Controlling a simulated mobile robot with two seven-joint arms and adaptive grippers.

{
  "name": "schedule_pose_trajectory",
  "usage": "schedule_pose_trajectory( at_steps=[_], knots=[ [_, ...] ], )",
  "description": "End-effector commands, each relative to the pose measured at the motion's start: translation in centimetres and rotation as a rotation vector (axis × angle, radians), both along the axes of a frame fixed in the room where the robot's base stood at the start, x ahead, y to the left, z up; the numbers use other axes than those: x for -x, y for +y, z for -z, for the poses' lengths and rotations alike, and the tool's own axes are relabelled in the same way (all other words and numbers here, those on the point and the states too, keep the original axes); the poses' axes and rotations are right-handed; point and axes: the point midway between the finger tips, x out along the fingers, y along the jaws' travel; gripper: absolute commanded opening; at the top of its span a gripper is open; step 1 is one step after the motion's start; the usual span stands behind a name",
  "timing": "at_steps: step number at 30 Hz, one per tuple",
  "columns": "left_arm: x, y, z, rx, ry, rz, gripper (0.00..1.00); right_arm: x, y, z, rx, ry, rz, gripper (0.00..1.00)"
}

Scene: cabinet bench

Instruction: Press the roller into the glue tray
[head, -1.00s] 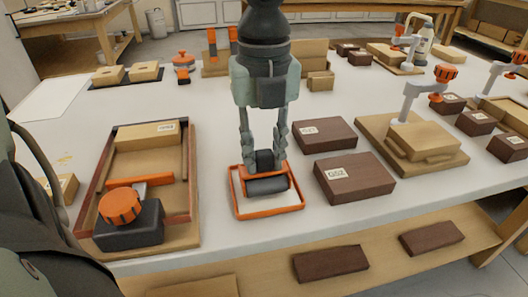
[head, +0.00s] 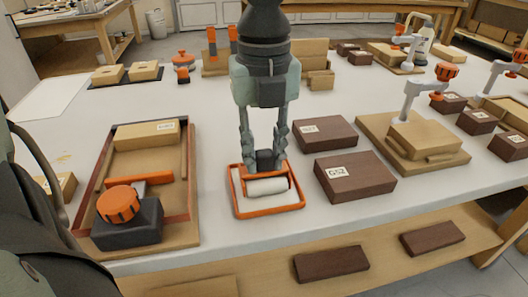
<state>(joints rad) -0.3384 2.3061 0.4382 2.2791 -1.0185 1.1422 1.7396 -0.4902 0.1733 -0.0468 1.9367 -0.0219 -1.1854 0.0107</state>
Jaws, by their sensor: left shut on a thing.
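The glue tray (head: 268,211) is a shallow tray with an orange rim and a pale floor, on the white bench in the middle of the head view. The roller (head: 268,186) has a white cylinder and lies within the tray's rim. My left gripper (head: 265,160) points straight down over the tray and is shut on the roller's dark upper part. Its fingertips partly cover that part. Whether the cylinder touches the tray floor is hard to tell. My right gripper is not in view.
Dark brown blocks (head: 355,177) lie just right of the tray. A wooden fixture (head: 186,235) with an orange knob (head: 119,204) stands to the left. A clamp station (head: 412,145) is at the right.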

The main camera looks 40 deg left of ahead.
Motion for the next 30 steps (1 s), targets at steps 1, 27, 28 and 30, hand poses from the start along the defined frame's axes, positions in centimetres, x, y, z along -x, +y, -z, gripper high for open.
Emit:
schedule_pose_trajectory(
  at_steps=[1, 27, 28, 30],
  knots=[
    [-0.01, 0.01, 0.04, 0.000, 0.000, 0.000, 0.02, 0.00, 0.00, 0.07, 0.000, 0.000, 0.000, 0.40],
    [0.03, 0.03, 0.17, 0.000, 0.001, 0.000, 0.02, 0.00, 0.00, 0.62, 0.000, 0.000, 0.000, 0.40],
    [0.03, 0.03, 0.18, 0.000, 0.001, 0.000, 0.02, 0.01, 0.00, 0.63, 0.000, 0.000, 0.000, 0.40],
    [0.03, 0.03, 0.19, -0.001, 0.002, 0.000, 0.02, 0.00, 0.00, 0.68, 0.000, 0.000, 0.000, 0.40]
  ],
)
